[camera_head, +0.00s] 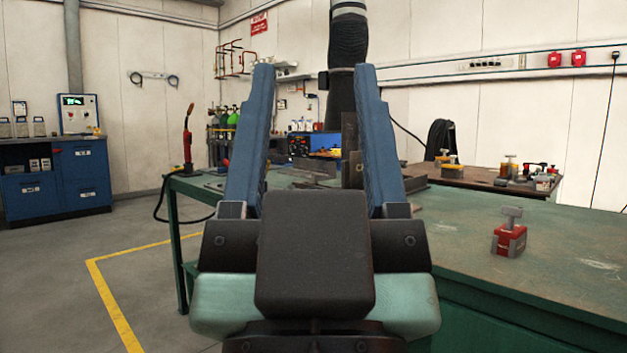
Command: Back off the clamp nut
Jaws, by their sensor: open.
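My gripper (314,72) fills the middle of the head view, with its two long blue fingers pointing up and apart. It is open, and no object is held between the fingers. A small red block with a grey T-shaped top (509,240) stands upright on the green workbench (570,250), to the right of my gripper and clear of it. I cannot tell whether this T-shaped top is the clamp nut; no nut can be made out for certain. My gripper hides part of the bench's middle.
Upright metal plates (350,150) stand on the bench behind my fingers. A welding torch (187,140) stands at the bench's left end. A second table (480,178) behind holds yellow and red tools. A blue cabinet (55,180) stands far left. The floor at left is free.

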